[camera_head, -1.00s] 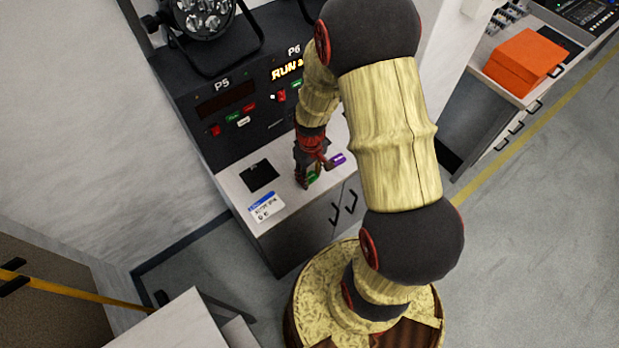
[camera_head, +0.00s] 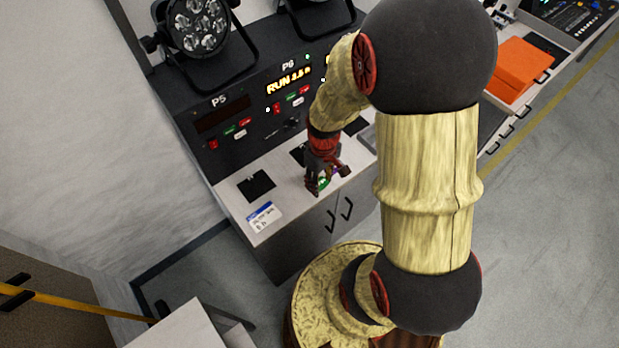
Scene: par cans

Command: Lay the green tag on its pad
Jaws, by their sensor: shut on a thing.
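My gripper (camera_head: 317,188) is shut on the green tag (camera_head: 324,183), of which only a small part shows between the fingers. It is low over the front edge of the light counter (camera_head: 230,195); I cannot tell whether the tag touches the counter. Black square pads lie on the counter: one at the left (camera_head: 256,186), one behind my gripper (camera_head: 298,154) and partly covered by my wrist, one farther right (camera_head: 357,125). None is visibly marked as the green tag's.
A white and blue card (camera_head: 264,217) lies at the counter's front left. A black control panel (camera_head: 235,115), labelled P5 and P6 with a lit "RUN" display, rises behind the counter. A par can (camera_head: 200,25) stands above it. An orange box (camera_head: 518,68) sits far right.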

